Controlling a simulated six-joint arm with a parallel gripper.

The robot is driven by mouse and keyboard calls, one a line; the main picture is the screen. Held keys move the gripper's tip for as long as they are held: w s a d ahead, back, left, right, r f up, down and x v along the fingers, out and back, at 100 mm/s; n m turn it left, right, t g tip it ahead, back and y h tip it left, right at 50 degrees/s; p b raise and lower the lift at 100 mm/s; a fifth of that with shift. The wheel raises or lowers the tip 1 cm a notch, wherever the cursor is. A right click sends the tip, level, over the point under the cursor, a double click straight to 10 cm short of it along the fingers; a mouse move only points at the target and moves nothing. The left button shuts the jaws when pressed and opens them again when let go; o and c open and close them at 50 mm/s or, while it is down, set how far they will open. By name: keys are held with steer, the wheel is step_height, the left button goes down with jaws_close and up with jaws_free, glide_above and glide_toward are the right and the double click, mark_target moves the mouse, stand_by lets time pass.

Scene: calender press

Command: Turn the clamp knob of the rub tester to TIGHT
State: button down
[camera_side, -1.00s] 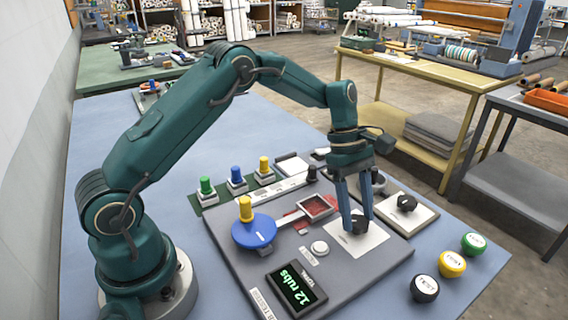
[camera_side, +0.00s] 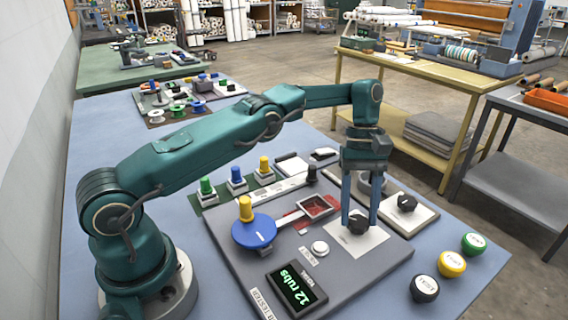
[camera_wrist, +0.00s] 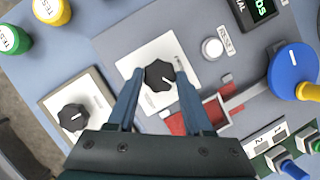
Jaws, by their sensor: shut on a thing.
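The black clamp knob (camera_wrist: 157,76) sits on a white plate (camera_wrist: 140,62) on the grey rub tester (camera_side: 235,262).
A second black knob (camera_side: 407,203) stands on a separate plate on the right. Round buttons in black (camera_side: 424,289), yellow (camera_side: 452,264) and green (camera_side: 474,244) line the front right. A blue disc with a yellow handle (camera_side: 254,231), a white button (camera_side: 320,248) and a "12 rubs" display (camera_side: 296,288) are left of my gripper.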

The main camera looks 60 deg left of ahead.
steer(key=shift+d+m, duration=0.1)
steer(key=shift+m, duration=0.2)
stand_by(0.4)
steer(key=shift+c, duration=1.5)
jaws_free()
steer(key=shift+n, duration=0.8)
